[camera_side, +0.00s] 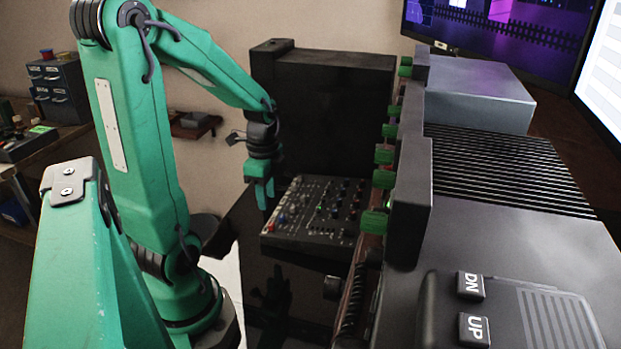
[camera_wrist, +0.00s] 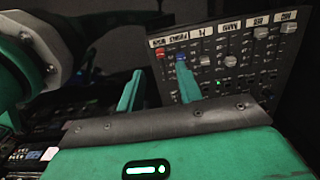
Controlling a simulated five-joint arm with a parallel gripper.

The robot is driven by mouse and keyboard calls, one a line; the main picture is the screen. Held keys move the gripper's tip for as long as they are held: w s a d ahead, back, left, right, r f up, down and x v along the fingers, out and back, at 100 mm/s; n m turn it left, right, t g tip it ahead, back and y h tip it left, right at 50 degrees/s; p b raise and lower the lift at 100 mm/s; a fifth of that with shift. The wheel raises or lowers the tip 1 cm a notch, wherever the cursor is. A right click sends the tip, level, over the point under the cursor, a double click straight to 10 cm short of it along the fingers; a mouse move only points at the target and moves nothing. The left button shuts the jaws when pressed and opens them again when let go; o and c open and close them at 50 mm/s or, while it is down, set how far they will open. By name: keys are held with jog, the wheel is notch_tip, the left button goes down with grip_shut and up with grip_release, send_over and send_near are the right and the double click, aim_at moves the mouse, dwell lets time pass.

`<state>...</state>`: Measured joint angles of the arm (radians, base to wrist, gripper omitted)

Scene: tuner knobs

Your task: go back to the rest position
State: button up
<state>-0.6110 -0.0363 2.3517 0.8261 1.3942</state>
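My gripper (camera_side: 264,196) hangs fingers down at the left edge of the knob panel (camera_side: 305,235), a dark mixer-like board with several small coloured knobs. In the wrist view, my gripper (camera_wrist: 159,70) shows two green fingers spread apart with nothing visible between them. The right fingertip overlaps the area just below a blue knob (camera_wrist: 181,57) on the panel; I cannot tell if it touches. A red knob (camera_wrist: 160,53) sits left of the blue one, and a grey knob (camera_wrist: 205,60) right of it.
A tall black box (camera_side: 320,100) stands behind the panel. Several green knobs (camera_side: 374,221) line the side of a dark unit (camera_side: 408,205) on the right. Monitors (camera_side: 500,30) stand at the back right. A drawer cabinet (camera_side: 58,90) stands at the far left.

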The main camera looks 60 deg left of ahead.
jog(key=s+d+r+n+t, duration=0.1)
jog(key=d+r+n+t, duration=0.4)
jog(key=d+r+n, duration=0.4)
jog(key=d+r, duration=0.3)
jog(key=d, duration=0.4)
jog(key=shift+d+r+t, duration=0.2)
jog(key=shift+r+t, duration=0.1)
jog(key=shift+r, duration=0.1)
